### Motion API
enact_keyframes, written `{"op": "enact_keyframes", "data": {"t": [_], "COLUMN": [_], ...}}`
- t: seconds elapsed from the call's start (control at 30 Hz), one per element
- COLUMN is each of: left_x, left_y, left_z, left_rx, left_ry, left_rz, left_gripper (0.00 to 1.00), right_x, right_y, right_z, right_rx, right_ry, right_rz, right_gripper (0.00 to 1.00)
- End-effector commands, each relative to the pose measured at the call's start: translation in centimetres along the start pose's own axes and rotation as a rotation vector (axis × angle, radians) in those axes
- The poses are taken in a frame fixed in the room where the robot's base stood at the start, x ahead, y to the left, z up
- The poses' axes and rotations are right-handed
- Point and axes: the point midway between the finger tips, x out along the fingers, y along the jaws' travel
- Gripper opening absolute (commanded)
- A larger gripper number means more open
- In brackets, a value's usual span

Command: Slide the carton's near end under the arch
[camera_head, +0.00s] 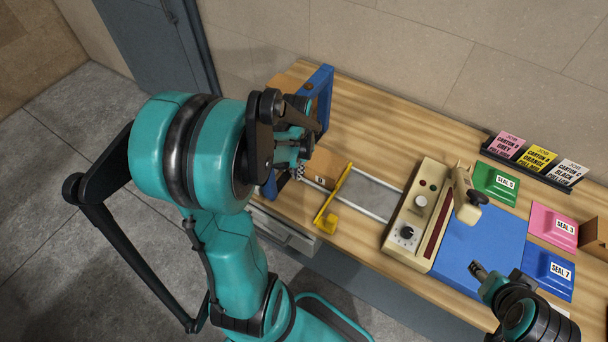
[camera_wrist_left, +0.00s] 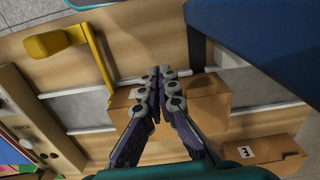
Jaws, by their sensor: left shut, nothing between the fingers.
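A brown carton (camera_head: 325,165) lies on the grey track between the blue arch (camera_head: 320,92) and the yellow bar (camera_head: 333,198). In the left wrist view, brown cardboard (camera_wrist_left: 208,100) shows on both sides of my fingers, which hide its middle. The blue arch (camera_wrist_left: 270,35) fills the upper right there. My left gripper (camera_wrist_left: 156,75) is shut and empty, over the cardboard; I cannot tell whether it touches. In the head view my left arm hides much of the arch's near side.
A beige sealing machine (camera_head: 425,215) stands right of the track. The blue mat (camera_head: 480,240) lies beyond it, with green, pink and blue packets around it. Job cards (camera_head: 537,160) stand at the back. A labelled carton (camera_wrist_left: 270,152) lies at the wrist view's lower right.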

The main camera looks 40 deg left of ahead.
Motion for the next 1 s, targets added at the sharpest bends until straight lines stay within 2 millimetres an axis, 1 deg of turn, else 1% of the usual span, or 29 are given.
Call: {"op": "enact_keyframes", "data": {"t": [0.03, 0.2, 0.27, 0.3, 0.4, 0.53, 0.63, 1.0], "left_x": [1.5, 5.1, 6.2, 6.0, 5.8, 5.7, 5.7, 5.7], "left_y": [0.0, 0.0, 0.0, 0.0, 0.0, 0.0, 0.0, 0.0], "left_z": [-0.1, -0.1, 0.0, -0.9, -2.4, -3.5, -3.9, -4.2], "left_rx": [0.0, 0.0, 0.0, 0.001, 0.001, 0.0, 0.0, 0.0], "left_ry": [0.0, 0.0, 0.0, 0.001, 0.0, 0.0, 0.0, 0.0], "left_rz": [0.0, 0.0, 0.0, 0.0, 0.0, 0.0, 0.0, 0.0], "left_gripper": [0.0, 0.0, 0.0, 0.0, 0.0, 0.0, 0.0, 0.0], "right_x": [0.5, 1.4, 1.7, 1.6, 1.6, 1.6, 1.6, 1.7], "right_y": [0.0, 0.0, 0.0, 0.0, 0.0, 0.0, 0.0, 0.0], "right_z": [0.4, 1.0, 1.2, 1.1, 1.1, 1.2, 1.2, 1.2], "right_rx": [0.0, 0.0, 0.0, 0.0, 0.0, 0.0, 0.0, 0.0], "right_ry": [0.0, 0.0, 0.0, 0.0, 0.0, 0.0, 0.0, 0.0], "right_rz": [0.0, 0.0, 0.0, 0.0, 0.0, 0.0, 0.0, 0.0], "right_gripper": [0.47, 0.47, 0.47, 0.47, 0.47, 0.47, 0.47, 0.47]}}
